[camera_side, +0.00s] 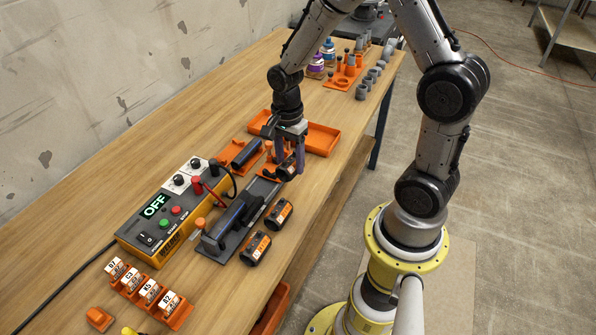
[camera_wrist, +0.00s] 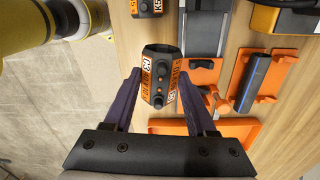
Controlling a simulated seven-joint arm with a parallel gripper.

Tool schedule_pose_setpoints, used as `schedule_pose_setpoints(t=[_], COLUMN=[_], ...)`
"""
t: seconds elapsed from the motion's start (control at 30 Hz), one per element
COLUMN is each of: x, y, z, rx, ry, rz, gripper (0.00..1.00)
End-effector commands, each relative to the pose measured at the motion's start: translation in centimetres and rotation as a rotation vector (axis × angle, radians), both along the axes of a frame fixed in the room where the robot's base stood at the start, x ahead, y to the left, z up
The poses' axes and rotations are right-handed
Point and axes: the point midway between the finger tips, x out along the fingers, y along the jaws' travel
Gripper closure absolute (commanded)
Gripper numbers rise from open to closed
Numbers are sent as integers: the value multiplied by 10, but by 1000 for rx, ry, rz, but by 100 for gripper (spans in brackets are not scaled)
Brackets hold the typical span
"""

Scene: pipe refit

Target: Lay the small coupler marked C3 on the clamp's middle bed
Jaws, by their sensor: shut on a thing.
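My gripper (camera_wrist: 160,88) is shut on a black coupler (camera_wrist: 158,76) with orange bands, held between its two purple fingers in the wrist view. In the side view my gripper (camera_side: 289,155) holds the coupler (camera_side: 287,170) at the far right end of the grey clamp. The clamp (camera_side: 212,247) is a long grey base with a dark bar lying along it; part of it also shows in the wrist view (camera_wrist: 205,38). I cannot make out the middle bed clearly.
Two other black and orange couplers (camera_side: 255,248) (camera_side: 278,213) lie beside the clamp. The yellow control box (camera_side: 155,235) reading OFF stands left of it. An orange tray (camera_side: 321,140) and an orange cradle with a blue-black part (camera_wrist: 252,83) are near my gripper. Orange tag holders (camera_side: 178,316) stand at front left.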

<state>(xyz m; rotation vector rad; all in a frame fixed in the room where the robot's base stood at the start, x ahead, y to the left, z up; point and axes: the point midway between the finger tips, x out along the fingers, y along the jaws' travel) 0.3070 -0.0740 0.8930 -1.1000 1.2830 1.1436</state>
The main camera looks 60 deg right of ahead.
Motion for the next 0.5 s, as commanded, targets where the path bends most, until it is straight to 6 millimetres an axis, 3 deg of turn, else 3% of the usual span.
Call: schedule_pose_setpoints(t=[0.03, 0.23, 0.37, 0.5], x=[14, 54, 68, 69], y=[9, 51, 73, 84], z=[7, 27, 33, 31], rx=[-2, -6, -6, -5], ry=[-5, -16, -31, -31], rz=[0, 36, 91, 120], gripper=[92, 92, 92, 92])
